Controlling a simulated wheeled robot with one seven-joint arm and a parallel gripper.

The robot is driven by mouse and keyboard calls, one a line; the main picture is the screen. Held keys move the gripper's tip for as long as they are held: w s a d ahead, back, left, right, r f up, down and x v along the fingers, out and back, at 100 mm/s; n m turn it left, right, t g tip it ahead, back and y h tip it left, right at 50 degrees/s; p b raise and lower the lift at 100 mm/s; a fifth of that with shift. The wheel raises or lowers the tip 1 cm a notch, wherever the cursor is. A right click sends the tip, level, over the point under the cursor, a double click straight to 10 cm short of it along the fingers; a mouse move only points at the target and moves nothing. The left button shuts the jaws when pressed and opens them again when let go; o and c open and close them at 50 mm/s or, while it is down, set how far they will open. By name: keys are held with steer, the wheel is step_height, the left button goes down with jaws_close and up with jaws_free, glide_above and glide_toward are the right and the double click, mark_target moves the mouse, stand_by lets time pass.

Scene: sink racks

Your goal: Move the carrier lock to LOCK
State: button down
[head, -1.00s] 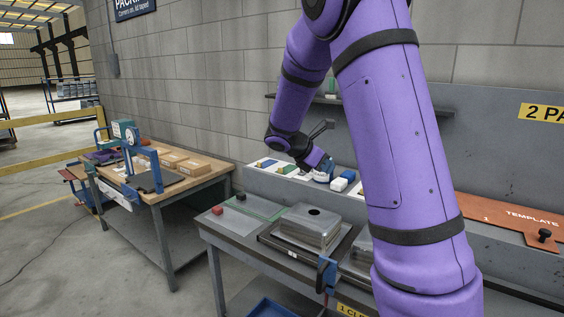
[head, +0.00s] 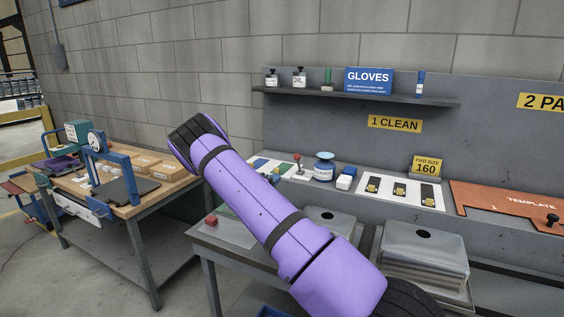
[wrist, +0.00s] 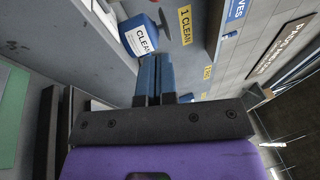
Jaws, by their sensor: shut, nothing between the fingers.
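In the wrist view my gripper (wrist: 154,62) has its two blue fingers together and empty. The blue cleaner bottle (wrist: 140,36) appears just beyond the fingertips, but I cannot tell whether they touch. In the head view my purple arm crosses the front of the clean station, and my gripper is not visible there.
The cleaner bottle (head: 324,169), a blue-and-white block (head: 346,178) and a pad tray (head: 405,205) stand on the rear ledge. A shelf (head: 370,99) with bottles and a gloves box (head: 369,80) hangs above. An orange template (head: 500,203) lies right; a wooden-topped bench (head: 180,183) stands left.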

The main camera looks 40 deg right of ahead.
mark_target(295, 157)
steer(key=shift+n+t, duration=0.4)
steer(key=shift+n, duration=0.3)
steer(key=x, duration=0.4)
steer(key=w+x, duration=0.1)
steer(key=x, duration=0.4)
steer(key=f+x, duration=0.1)
steer(key=x, duration=0.3)
steer(key=shift+w+d+r, duration=0.15)
steer(key=shift+w+d, duration=0.2)
steer(key=shift+d+r, duration=0.1)
steer(key=shift+r, duration=0.05)
steer(key=shift+w+d+r+y, duration=0.2)
steer(key=shift+d+r+y, duration=0.35)
steer(key=shift+y, duration=0.25)
steer(key=shift+w+d+r+n+g+y, duration=0.2)
steer(key=shift+d+r+y, duration=0.1)
steer(key=shift+d+y, duration=0.25)
steer(key=shift+w+d+r+n+g+y, duration=0.1)
steer(key=shift+w+d+r+g+y, duration=0.1)
steer(key=shift+d+r+y, duration=0.35)
steer(key=shift+w+d+r, duration=0.1)
steer(key=shift+w+d, duration=0.25)
steer(key=shift+d, duration=0.5)
steer(key=shift+w+d+r, duration=0.1)
steer(key=shift+w+d, duration=0.3)
steer(key=shift+d, duration=0.4)
steer(key=shift+w+d, duration=0.35)
steer(key=shift+d, duration=0.6)
